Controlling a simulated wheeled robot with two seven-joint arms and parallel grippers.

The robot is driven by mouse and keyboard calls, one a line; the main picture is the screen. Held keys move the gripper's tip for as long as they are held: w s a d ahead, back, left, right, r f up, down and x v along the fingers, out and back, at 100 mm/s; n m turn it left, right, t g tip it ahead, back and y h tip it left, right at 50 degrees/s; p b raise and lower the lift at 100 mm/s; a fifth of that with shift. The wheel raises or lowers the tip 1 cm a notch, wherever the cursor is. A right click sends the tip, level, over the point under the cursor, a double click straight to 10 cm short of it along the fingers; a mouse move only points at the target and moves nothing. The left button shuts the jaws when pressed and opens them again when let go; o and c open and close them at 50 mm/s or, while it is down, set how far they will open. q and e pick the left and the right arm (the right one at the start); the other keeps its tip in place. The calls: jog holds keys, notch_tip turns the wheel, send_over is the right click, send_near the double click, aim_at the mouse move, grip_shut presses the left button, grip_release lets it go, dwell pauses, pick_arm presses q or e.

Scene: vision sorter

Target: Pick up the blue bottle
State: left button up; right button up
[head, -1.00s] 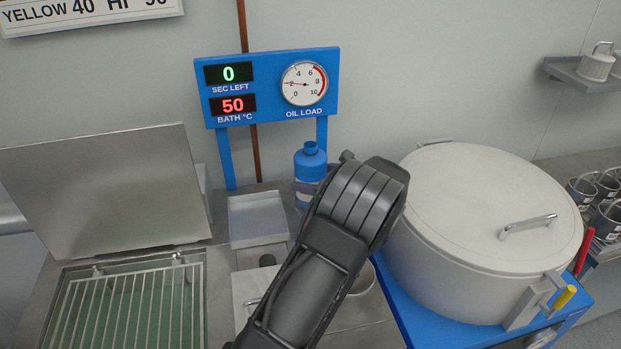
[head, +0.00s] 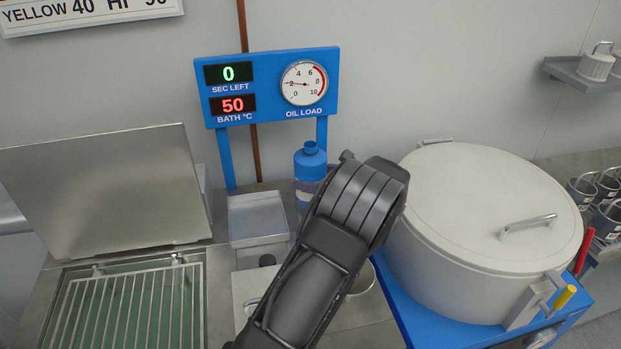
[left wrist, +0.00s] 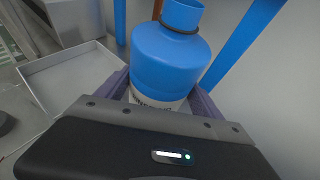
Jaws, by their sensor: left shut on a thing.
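The blue bottle (head: 310,160) stands upright behind my left arm in the head view, in front of the blue sign's right post. Its lower part is partly hidden by the arm. In the left wrist view the bottle (left wrist: 170,55) sits between the two purple fingers of my left gripper (left wrist: 163,92), with a white label below its blue shoulder. My left gripper is shut on the bottle around its body. The bottle's base is hidden, so I cannot tell whether it touches the counter. My right gripper is not in view.
A shallow metal tray (head: 257,238) lies left of the bottle. A large lidded pot (head: 450,255) stands close on the right on a blue base. A wire-racked bath (head: 125,310) with a raised lid is at the left. The sign panel (head: 268,85) rises behind.

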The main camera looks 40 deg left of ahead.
aim_at(312, 145)
pick_arm(q)
jog(key=shift+c, duration=1.4)
jog(key=shift+a, duration=0.1)
jog(key=shift+r, duration=0.3)
jog(key=shift+r+b, duration=0.85)
jog(key=shift+r, duration=3.85)
jog(key=shift+r, duration=0.1)
